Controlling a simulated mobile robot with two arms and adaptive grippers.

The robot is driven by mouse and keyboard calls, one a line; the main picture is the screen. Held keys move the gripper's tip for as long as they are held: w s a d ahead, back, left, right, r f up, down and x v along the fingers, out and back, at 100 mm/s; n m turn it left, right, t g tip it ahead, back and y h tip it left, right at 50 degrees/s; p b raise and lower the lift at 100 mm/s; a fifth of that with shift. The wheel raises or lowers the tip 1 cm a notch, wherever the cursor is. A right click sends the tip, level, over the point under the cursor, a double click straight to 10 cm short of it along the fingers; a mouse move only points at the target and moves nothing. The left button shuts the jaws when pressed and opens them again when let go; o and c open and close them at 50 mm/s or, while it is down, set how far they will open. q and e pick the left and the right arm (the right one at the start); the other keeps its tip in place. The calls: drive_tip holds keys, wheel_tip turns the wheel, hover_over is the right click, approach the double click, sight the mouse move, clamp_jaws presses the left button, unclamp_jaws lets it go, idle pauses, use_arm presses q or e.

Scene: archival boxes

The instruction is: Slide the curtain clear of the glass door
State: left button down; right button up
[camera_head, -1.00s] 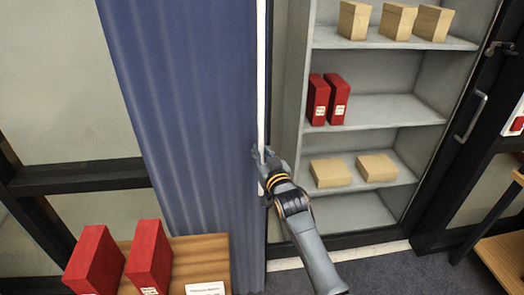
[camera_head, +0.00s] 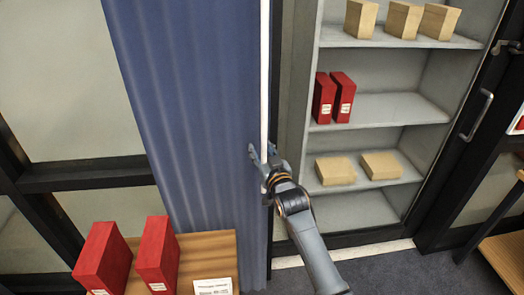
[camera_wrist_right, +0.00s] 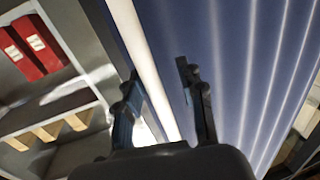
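The blue pleated curtain (camera_head: 185,110) hangs at the left of the shelf opening; it also shows in the right wrist view (camera_wrist_right: 235,70). A white upright bar (camera_head: 264,70) runs along its right edge and shows as a pale strip (camera_wrist_right: 148,60) in the wrist view. My right gripper (camera_head: 263,155) is at this bar, its fingers spread on either side. In the wrist view the fingers (camera_wrist_right: 163,95) stand apart, with bar and curtain edge between or behind them; contact is unclear. The glass door with its handle (camera_head: 476,115) is at the right. My left gripper is out of view.
Grey shelves (camera_head: 390,108) with red boxes (camera_head: 333,98) and tan boxes (camera_head: 404,20) stand uncovered right of the bar. A wooden table (camera_head: 212,250) with two red boxes (camera_head: 104,258) and a paper card (camera_head: 212,287) is at the lower left. Another table (camera_head: 505,250) is at right.

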drive_tip(key=shift+d, duration=0.1)
drive_tip(key=shift+s+d, duration=0.1)
drive_tip(key=shift+s, duration=0.1)
drive_tip(key=v, duration=1.1)
drive_tip(key=shift+s, duration=0.35)
